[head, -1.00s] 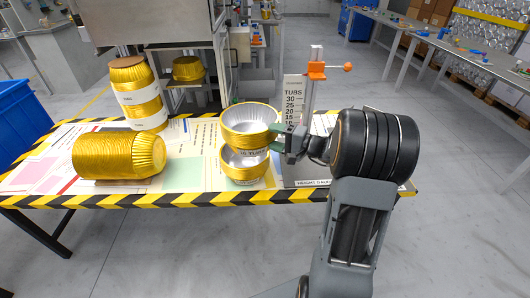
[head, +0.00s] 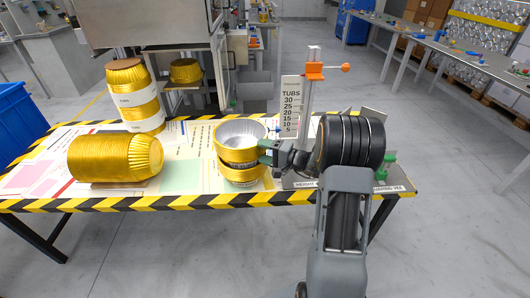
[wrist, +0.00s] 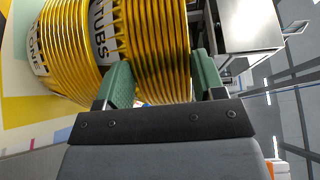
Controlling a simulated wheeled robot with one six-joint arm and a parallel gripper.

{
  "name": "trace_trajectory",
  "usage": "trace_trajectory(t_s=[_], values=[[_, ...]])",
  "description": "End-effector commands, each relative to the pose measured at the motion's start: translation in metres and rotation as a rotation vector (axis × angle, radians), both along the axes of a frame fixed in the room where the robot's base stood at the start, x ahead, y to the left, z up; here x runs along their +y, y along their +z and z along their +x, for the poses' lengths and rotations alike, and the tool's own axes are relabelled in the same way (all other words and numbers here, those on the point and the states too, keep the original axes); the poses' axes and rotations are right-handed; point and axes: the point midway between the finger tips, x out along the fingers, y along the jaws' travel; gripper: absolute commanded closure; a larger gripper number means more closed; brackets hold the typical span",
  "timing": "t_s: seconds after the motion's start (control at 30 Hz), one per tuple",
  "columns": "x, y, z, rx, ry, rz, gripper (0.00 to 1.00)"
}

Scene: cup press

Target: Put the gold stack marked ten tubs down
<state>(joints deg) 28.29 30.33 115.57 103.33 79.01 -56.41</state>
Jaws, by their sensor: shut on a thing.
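The gold stack marked ten tubs (head: 236,151) is upright in my gripper (head: 268,152) on the table's front middle. In the wrist view the green fingers of my gripper (wrist: 163,82) straddle this stack (wrist: 150,40), near a grey band reading "TUBS". A second gold stack (head: 240,174) with a pale band stands on the table directly below it. The held stack sits at the lower stack's top with no clear gap in the head view. I cannot tell how far it nests inside. The lower stack (wrist: 62,50) shows its band at left in the wrist view.
A gold stack (head: 115,160) lies on its side at left, and a tall banded gold stack (head: 136,98) stands behind it. A height gauge (head: 291,105) with an orange slider stands right of the held stack. A pale green patch (head: 181,176) of table is bare.

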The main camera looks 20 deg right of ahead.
Motion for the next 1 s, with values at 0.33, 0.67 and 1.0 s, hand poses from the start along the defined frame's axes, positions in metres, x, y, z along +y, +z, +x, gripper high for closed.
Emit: trace_trajectory(t_s=[0.33,0.67,1.0], values=[[0.0,-0.005,0.0,-0.001,0.0,0.0,0.68],[0.0,-0.012,0.0,-0.001,0.0,0.001,0.68],[0.0,-0.011,0.0,0.001,0.0,0.001,0.17]])
